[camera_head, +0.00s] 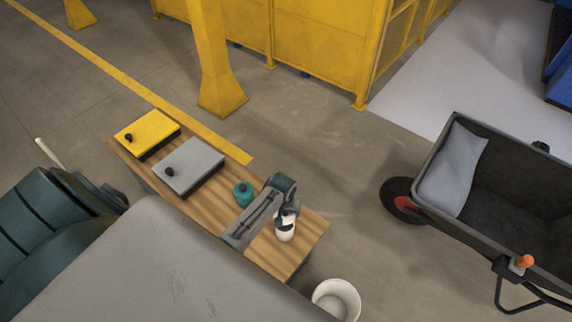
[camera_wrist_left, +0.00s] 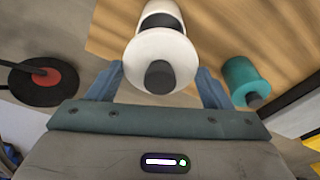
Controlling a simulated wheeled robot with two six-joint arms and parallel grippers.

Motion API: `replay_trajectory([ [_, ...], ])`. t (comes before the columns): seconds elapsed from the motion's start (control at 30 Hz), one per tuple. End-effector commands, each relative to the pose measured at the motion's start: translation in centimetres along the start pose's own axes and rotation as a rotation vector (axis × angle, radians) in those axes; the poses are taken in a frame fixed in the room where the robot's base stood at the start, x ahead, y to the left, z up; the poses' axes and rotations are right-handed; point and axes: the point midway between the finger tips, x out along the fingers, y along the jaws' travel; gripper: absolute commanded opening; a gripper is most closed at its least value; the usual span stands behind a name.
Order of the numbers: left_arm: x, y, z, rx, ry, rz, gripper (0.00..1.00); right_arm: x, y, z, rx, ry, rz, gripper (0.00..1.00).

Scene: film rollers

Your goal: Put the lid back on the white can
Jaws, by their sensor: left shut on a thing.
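The white can (camera_head: 285,236) stands near the right end of a wooden bench (camera_head: 285,261). My left gripper (camera_head: 284,214) is over it. In the left wrist view, my left gripper (camera_wrist_left: 160,84) is shut on the white lid (camera_wrist_left: 179,54), whose dark knob points toward the camera. White with a dark band or gap shows beyond the lid. I cannot tell whether the lid touches the can, and the gripper partly hides the can's top. My right gripper is not in view.
A teal can (camera_head: 243,194) with a dark knob stands beside my left arm. A grey box (camera_head: 195,165) and a yellow box (camera_head: 148,132) lie farther left on the bench. A white bucket (camera_head: 337,300) stands beside the bench, and a cart (camera_head: 500,190) is at right.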

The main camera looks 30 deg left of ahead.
Motion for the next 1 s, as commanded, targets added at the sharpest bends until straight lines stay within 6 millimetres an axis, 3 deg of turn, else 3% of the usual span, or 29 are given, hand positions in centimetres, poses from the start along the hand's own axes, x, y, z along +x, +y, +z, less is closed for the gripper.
replay_trajectory([
  [0.53,4.4,0.0,0.7,0.002,0.000,0.000,0.51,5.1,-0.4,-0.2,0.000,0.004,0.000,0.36],
  [1.0,6.1,0.0,0.9,0.002,0.000,0.000,0.51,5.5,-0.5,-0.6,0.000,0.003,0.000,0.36],
])
